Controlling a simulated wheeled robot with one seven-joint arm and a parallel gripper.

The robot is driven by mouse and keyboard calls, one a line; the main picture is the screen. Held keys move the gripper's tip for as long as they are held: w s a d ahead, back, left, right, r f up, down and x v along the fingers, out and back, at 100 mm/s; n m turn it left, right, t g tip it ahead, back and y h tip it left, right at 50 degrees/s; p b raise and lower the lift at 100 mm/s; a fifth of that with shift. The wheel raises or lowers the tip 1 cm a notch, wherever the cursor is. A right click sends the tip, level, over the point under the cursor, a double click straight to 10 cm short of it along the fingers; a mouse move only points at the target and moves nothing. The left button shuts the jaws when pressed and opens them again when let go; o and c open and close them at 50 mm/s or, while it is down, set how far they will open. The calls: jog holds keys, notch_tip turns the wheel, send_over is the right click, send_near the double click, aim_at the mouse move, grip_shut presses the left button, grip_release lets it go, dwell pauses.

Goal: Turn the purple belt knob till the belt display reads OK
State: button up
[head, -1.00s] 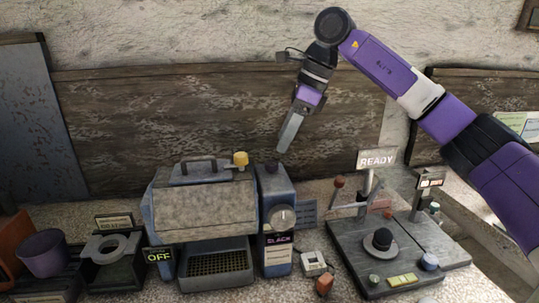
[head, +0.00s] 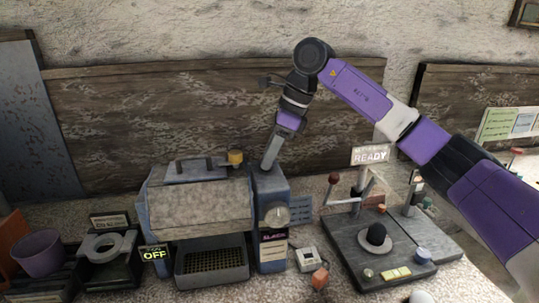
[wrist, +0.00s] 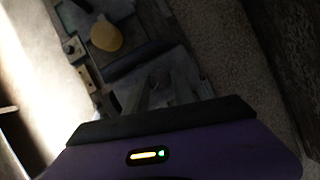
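The blue upright box (head: 270,190) at the right of the grey machine carries a round knob (head: 276,217) on its front. The knob looks pale grey here, not purple. Below it is a small dark belt display (head: 273,237) with pink lettering that appears to read SLACK. My gripper (head: 267,167) points down just above the top of this box, apart from the knob. I see nothing held.
The grey machine (head: 200,212) has a yellow knob (head: 235,157) on top and a sign (head: 154,254) reading OFF. At right stands a dark board (head: 345,248) with a lever, a black ball and a READY sign (head: 370,154). A small white device (head: 306,258) sits between.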

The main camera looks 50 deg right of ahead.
grip_shut()
jog(key=shift+f+m+b, duration=0.1)
jog(key=shift+m+b, duration=0.2)
jog(key=m+h+b, duration=0.1)
jog(key=m+b, duration=0.2)
jog(key=shift+s+f+t, duration=0.1)
jog(key=shift+t, duration=0.3)
jog(key=m+b, duration=0.1)
jog(key=m+h+b, duration=0.1)
jog(key=m, duration=0.1)
jog(key=m+h+b, duration=0.1)
jog(key=m+b, duration=0.1)
jog(key=shift+a, duration=0.25)
jog(key=shift+r+m, duration=0.2)
jog(key=shift+m, duration=0.1)
jog(key=o, duration=0.9)
grip_release()
jog(key=shift+o, duration=0.2)
